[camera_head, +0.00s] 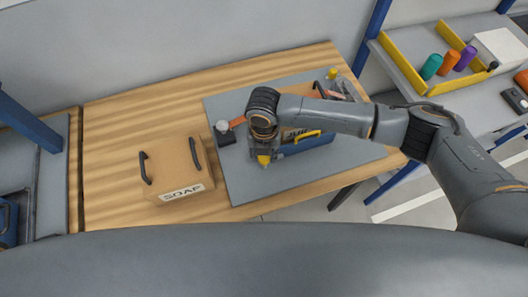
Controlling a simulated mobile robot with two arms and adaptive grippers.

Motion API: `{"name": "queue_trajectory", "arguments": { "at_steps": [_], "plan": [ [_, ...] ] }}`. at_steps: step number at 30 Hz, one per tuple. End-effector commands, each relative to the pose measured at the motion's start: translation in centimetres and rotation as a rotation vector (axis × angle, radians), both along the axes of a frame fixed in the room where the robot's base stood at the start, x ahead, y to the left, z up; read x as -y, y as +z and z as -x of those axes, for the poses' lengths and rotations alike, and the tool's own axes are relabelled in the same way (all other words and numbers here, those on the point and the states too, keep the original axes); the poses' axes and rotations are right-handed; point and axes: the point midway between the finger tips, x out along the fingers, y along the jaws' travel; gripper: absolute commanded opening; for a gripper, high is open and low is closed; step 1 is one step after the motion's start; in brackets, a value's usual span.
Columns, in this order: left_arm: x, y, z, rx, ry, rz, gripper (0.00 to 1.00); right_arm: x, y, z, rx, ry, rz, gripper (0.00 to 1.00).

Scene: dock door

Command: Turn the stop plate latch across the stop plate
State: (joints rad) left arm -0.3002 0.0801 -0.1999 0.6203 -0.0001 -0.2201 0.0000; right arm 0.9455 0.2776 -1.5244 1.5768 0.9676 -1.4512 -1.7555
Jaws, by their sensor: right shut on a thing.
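My right gripper (264,155) reaches in from the right and points down over the grey mat (290,180) on the wooden bench. It is shut on a small yellow piece (264,160), of which only the lower end shows below the fingers. I cannot tell for certain that this is the stop plate latch. The stop plate cannot be made out clearly; the gripper and forearm cover that area. A blue case (308,146) with a yellow handle lies just right of the gripper. My left gripper is not in view.
A cardboard box (178,172) marked SOAP, with two dark handles, stands left of the mat. A white knob (222,126) on a dark block is near the mat's left edge. The bench (120,110) is clear at far left. A shelf with coloured cylinders (450,60) stands right.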

Motion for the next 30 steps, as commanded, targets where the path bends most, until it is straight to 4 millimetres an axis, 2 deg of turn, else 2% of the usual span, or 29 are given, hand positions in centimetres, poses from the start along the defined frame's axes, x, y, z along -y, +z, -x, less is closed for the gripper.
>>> {"name": "queue_trajectory", "arguments": {
  "at_steps": [8, 9, 11, 12, 23, 26, 30],
  "plan": [
    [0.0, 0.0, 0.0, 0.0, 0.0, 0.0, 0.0, 0.0, 0.0, 0.0, 0.0, 0.003, 0.0, 0.04],
    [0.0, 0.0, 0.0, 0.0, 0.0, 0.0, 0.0, 0.0, 0.0, 0.0, 0.0, 0.003, 0.0, 0.43],
    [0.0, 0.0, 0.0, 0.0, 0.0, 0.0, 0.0, 0.0, 0.0, 0.0, 0.0, 0.003, 0.0, 0.55],
    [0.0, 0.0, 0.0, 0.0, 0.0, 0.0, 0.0, 0.0, 0.0, 0.0, 0.0, 0.003, 0.0, 0.58],
    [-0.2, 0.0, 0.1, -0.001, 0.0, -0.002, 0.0, 0.0, 0.5, 0.0, 0.002, 0.001, -0.002, 0.58],
    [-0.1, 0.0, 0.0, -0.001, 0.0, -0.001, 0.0, -0.1, 1.8, -0.1, 0.002, 0.002, -0.002, 0.58],
    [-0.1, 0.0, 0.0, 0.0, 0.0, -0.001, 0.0, -0.1, 4.7, -0.1, 0.004, 0.002, -0.004, 0.58]
  ]
}}
